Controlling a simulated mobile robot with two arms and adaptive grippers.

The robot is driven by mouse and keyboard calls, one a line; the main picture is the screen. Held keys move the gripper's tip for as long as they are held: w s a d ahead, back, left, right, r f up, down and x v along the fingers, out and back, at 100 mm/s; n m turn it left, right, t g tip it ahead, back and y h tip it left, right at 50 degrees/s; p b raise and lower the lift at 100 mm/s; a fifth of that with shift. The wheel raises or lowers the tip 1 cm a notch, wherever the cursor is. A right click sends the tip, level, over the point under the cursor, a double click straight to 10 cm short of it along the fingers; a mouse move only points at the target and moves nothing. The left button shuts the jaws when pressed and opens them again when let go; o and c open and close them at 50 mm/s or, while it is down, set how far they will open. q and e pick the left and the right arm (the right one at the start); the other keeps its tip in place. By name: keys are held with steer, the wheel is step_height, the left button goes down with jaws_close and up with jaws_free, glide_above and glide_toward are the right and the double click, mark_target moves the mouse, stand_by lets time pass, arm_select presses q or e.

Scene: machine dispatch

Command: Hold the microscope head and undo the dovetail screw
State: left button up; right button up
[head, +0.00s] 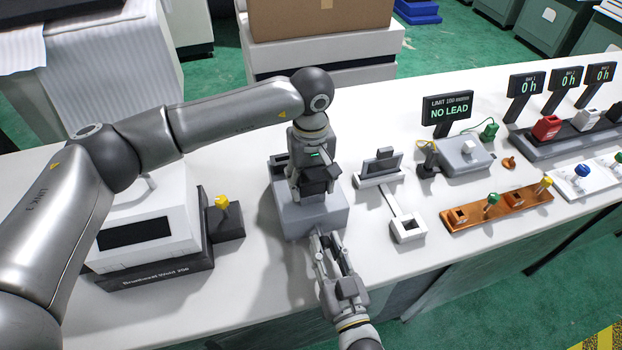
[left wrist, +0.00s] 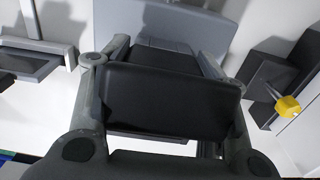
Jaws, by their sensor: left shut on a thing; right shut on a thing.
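The microscope's grey base (head: 290,222) stands on the white bench near the middle of the head view. My left gripper (head: 314,190) reaches down from above and is shut on the dark microscope head (head: 316,178). In the left wrist view the black head (left wrist: 172,103) sits between its two fingers, with the grey base (left wrist: 165,18) behind it. My right gripper (head: 324,242) comes from the front edge, its fingertips close together at the front face of the microscope. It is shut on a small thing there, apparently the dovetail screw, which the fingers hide.
A white and black machine (head: 150,238) with a yellow-knobbed block (head: 226,218) stands to the left. A small stand (head: 378,172), a "NO LEAD" display (head: 449,112) and an orange-brown tray (head: 497,208) are to the right. Bare bench lies front right.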

steer(key=n, duration=0.4)
steer(key=shift+n, duration=0.3)
steer(key=o, duration=1)
steer(key=shift+v, duration=2)
steer(key=shift+c, duration=0.5)
